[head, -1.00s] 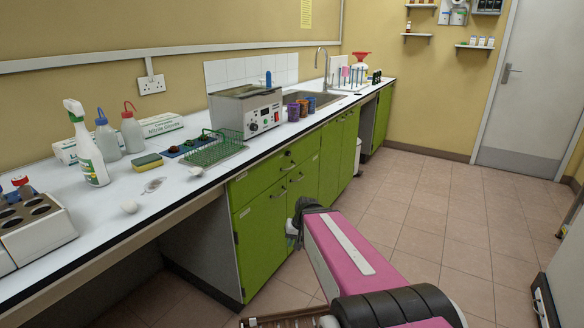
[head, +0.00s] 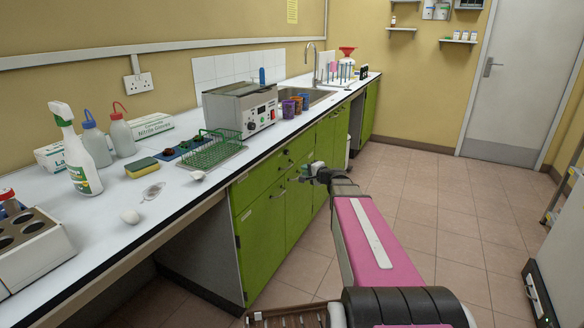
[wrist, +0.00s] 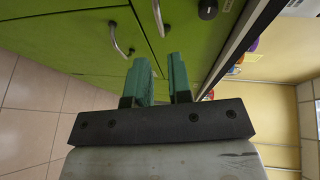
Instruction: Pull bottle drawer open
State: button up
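The green drawer front (head: 258,182) lies flush under the counter at the top of the near cabinet, and it looks closed. A dark knob and a curved metal handle show near its right end. No label that I can read tells which drawer is for bottles. My gripper (head: 305,171) is in front of the cabinet, right of this drawer. In the wrist view, my gripper (wrist: 162,80) has two green fingers apart with nothing between them. Beyond them are a metal handle (wrist: 119,40), another handle (wrist: 158,18) and a black knob (wrist: 207,9) on green fronts.
The white counter (head: 170,215) carries a spray bottle (head: 77,155), a green rack (head: 212,150), a water bath (head: 242,108) and coloured cups (head: 290,106). Its edge overhangs the fronts. The tiled floor (head: 420,190) to the right is clear. A white unit (head: 552,275) stands at the right edge.

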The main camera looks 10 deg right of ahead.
aim_at(291, 166)
jog(key=x, duration=1)
jog(key=shift+w+a+f, duration=0.1)
jog(key=shift+w+a, duration=0.05)
jog(key=shift+a, duration=0.1)
grip_shut()
